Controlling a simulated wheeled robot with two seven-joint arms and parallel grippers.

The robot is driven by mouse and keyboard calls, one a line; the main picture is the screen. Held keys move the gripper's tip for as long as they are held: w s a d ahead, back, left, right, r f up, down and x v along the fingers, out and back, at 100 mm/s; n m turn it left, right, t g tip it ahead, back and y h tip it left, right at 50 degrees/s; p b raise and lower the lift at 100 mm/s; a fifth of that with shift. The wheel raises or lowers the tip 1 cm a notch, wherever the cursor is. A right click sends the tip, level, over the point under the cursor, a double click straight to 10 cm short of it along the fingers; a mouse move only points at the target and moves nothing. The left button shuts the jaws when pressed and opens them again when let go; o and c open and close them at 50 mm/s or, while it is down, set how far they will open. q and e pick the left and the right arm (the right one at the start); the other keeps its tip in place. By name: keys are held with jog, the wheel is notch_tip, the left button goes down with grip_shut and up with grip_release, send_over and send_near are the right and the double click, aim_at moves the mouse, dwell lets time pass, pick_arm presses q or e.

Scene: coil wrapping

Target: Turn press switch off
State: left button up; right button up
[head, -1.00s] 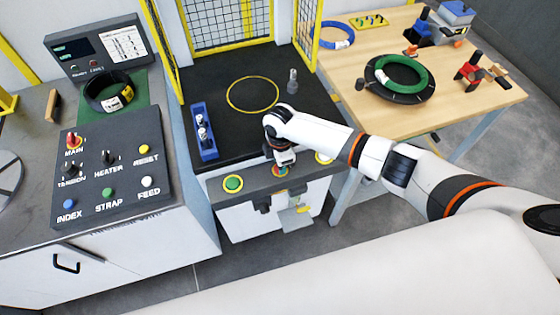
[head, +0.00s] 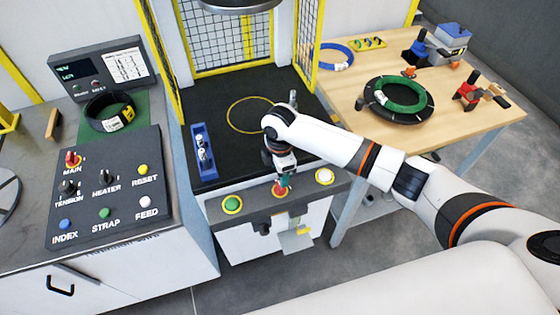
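The press front panel (head: 215,207) carries a green button (head: 231,204) at left, a red control (head: 280,190) in the middle and a white button (head: 324,176) at right. My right gripper (head: 282,183) points down at the red control and partly hides it. Its fingertips are too small and covered to show whether they are open, or whether they touch the control. My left gripper is out of view.
The dark press bed with a yellow ring (head: 252,115) lies behind the panel, under a round press head (head: 240,4). A blue tray (head: 203,153) sits on its left. A control console (head: 113,200) stands at left, a wooden table (head: 335,92) at right.

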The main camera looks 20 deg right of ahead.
jog(key=shift+r+b, duration=0.4)
jog(key=shift+r, duration=2.4)
